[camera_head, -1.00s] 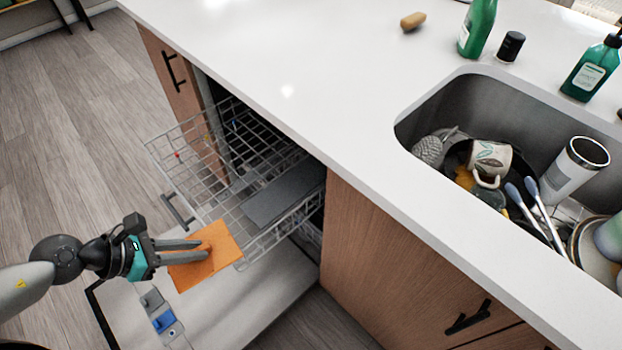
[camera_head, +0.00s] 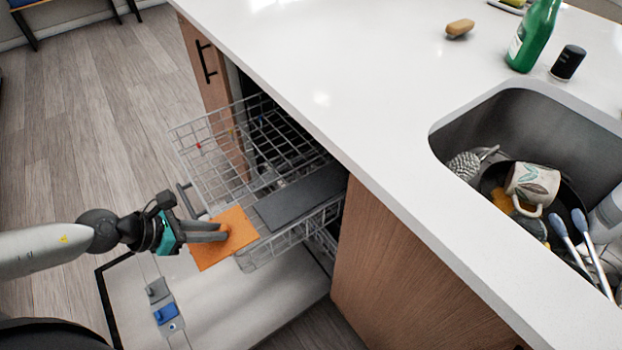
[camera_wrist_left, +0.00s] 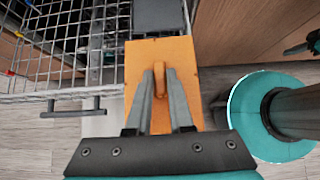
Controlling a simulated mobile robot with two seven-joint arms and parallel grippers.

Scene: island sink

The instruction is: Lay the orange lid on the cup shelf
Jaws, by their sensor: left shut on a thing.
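The orange lid (camera_head: 238,221) is a flat square plate with a raised handle in its middle. My left gripper (camera_head: 224,231) is shut on that handle. In the left wrist view the lid (camera_wrist_left: 184,55) lies flat between the view's centre and the rack, with the gripper (camera_wrist_left: 162,85) around its handle. The lid's far edge is at the front end of the pulled-out wire rack (camera_head: 212,150). The cup shelf looks like the grey flat panel (camera_head: 298,195) along the rack's right side; it also shows in the left wrist view (camera_wrist_left: 158,15). My right gripper does not show in the head view.
The open dishwasher door (camera_head: 235,300) lies below the rack. The rack's front handle (camera_head: 188,200) is left of the lid. The white counter (camera_head: 360,110) and wooden cabinet (camera_head: 400,265) stand to the right. The sink (camera_head: 540,110) holds several dishes.

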